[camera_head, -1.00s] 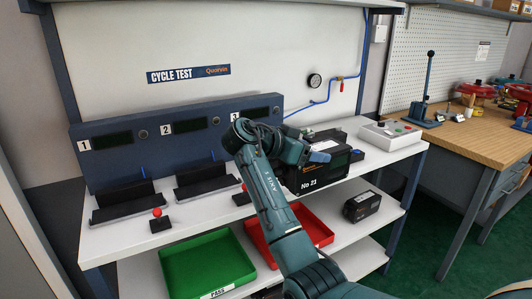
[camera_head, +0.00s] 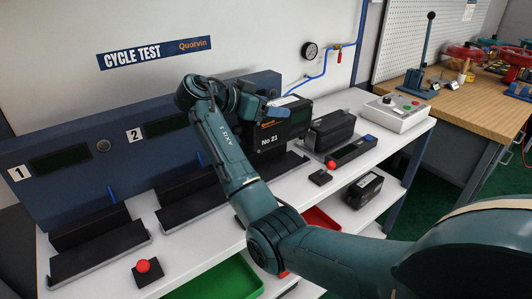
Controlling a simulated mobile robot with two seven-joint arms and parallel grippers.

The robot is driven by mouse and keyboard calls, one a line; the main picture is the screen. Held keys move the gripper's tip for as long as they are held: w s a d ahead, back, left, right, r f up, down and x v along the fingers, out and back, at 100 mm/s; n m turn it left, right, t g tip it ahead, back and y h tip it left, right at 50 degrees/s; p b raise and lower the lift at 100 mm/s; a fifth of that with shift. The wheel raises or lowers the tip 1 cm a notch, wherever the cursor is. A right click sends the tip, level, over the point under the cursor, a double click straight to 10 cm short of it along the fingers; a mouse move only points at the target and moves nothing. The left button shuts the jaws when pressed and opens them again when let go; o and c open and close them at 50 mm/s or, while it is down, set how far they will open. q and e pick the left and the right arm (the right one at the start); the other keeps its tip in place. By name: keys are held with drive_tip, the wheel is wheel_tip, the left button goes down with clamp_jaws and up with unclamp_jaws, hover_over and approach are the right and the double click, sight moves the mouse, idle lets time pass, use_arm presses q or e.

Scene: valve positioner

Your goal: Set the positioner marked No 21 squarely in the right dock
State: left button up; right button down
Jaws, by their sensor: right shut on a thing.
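The positioner marked No 21 (camera_head: 270,146) is a black box with a label on its front. My right gripper (camera_head: 272,112) is shut on it near its top. The arm hides part of its left side. The box is upright over the right dock (camera_head: 284,172), whose black tray edge shows just below it. I cannot tell whether its underside touches the dock or whether it sits square. The middle dock (camera_head: 193,204) and left dock (camera_head: 100,252) are empty. My left gripper is not in view.
A black box (camera_head: 331,131) and a black bar with a blue end (camera_head: 352,150) lie right of the dock. A grey control box (camera_head: 397,113) is farther right. A green tray (camera_head: 222,282) is below.

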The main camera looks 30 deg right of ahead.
sight(246, 141)
drive_tip(key=shift+f, duration=4.7)
drive_tip(key=c, duration=0.7)
unclamp_jaws()
drive_tip(key=shift+s+f, duration=0.1)
drive_tip(key=shift+f, duration=0.25)
drive_tip(key=o, duration=0.5)
drive_tip(key=shift+c, duration=0.2)
drive_tip(key=shift+r, duration=0.1)
drive_tip(key=shift+a+r+p, duration=0.1)
drive_tip(key=shift+r+p, duration=0.05)
drive_tip(key=shift+p, duration=0.15)
drive_tip(key=b+v, duration=0.1)
drive_tip(key=v, duration=1)
drive_tip(key=shift+s+a+r+b, duration=0.1)
drive_tip(key=shift+a+r+b, duration=0.1)
drive_tip(key=shift+a+b, duration=0.2)
